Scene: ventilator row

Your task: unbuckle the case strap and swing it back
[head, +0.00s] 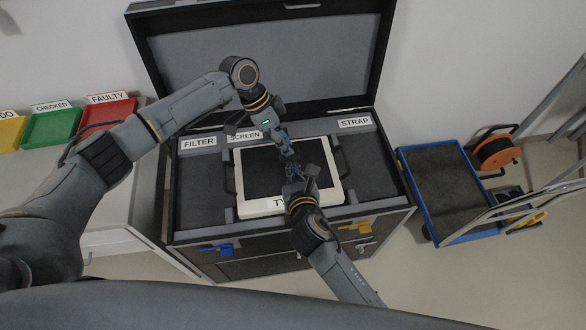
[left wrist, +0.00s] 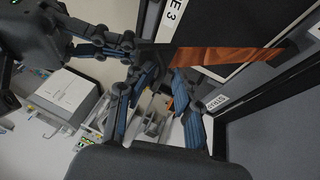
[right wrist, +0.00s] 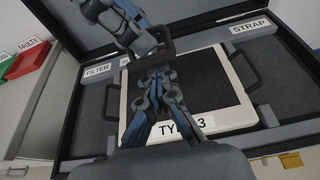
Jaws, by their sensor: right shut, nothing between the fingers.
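The open black case (head: 385,185) holds a cream-framed panel (head: 262,207) with a dark face, flat in its bed. The panel and its TYPE 3 label also show in the right wrist view (right wrist: 221,123). My left gripper (head: 290,160) reaches down above the panel; its two fingers show apart in the left wrist view (left wrist: 160,80), but I cannot tell whether they hold something. My right gripper (head: 297,180) is shut and empty, close to the left one. A brown-orange band (left wrist: 222,60) crosses near the left fingertips. I cannot pick out the strap or its buckle clearly.
A STRAP label (head: 354,122) marks the case's back right, a FILTER label (head: 198,142) its back left. The raised lid (head: 270,50) stands behind. Green (head: 52,128) and red (head: 106,112) trays lie on the left bench. A blue-edged cart (head: 440,185) stands at right.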

